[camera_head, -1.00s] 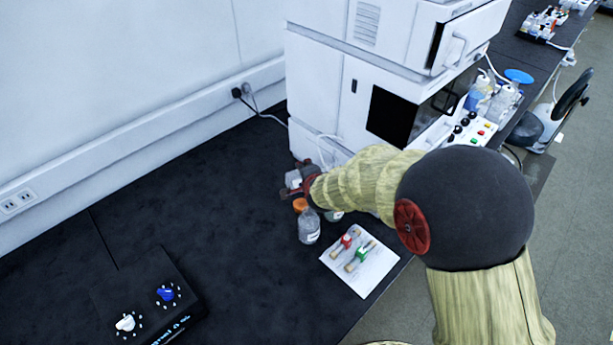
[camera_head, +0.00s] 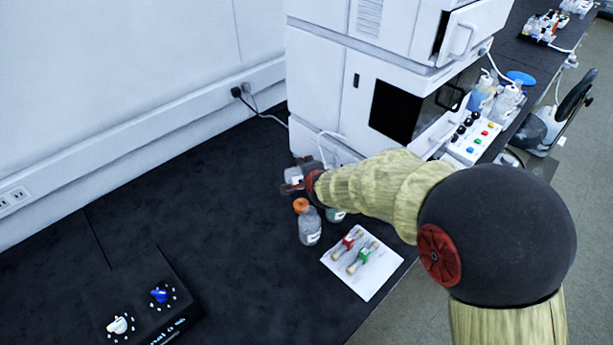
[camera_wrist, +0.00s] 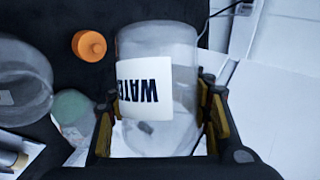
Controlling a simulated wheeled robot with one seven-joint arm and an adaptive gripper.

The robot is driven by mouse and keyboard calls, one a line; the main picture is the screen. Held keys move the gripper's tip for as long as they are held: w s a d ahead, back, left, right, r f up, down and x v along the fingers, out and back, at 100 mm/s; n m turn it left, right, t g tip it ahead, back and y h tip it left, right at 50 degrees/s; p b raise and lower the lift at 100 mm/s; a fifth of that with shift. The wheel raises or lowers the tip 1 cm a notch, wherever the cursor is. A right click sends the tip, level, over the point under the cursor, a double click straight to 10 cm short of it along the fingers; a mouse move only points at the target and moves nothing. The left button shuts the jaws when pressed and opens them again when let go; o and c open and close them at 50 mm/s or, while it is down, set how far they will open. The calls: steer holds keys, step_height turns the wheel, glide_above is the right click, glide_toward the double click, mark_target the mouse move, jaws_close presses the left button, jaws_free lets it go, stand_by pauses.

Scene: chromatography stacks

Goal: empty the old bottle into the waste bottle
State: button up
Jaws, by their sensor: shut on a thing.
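My gripper (camera_head: 299,183) is shut on a clear bottle (camera_wrist: 158,55); its white label shows the letters "WATE" upside down in the wrist view. In the head view the held bottle (camera_head: 292,174) is small and partly hidden by my gripper, above the bench beside the white instrument. A second clear bottle (camera_head: 309,229) with a label stands upright on the bench, just nearer; a wide clear vessel also shows at the wrist view's left edge (camera_wrist: 22,85). I cannot tell from labels which is the waste bottle, nor how much liquid the held one contains.
An orange cap (camera_wrist: 89,46) lies on the dark bench. A green-topped bottle (camera_head: 335,214) stands close to the second bottle. A white sheet (camera_head: 372,284) with red and green fittings lies near the front edge. The white instrument (camera_head: 345,95) stands behind.

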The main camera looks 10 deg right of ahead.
steer(key=b, duration=0.3)
steer(key=shift+r, duration=0.25)
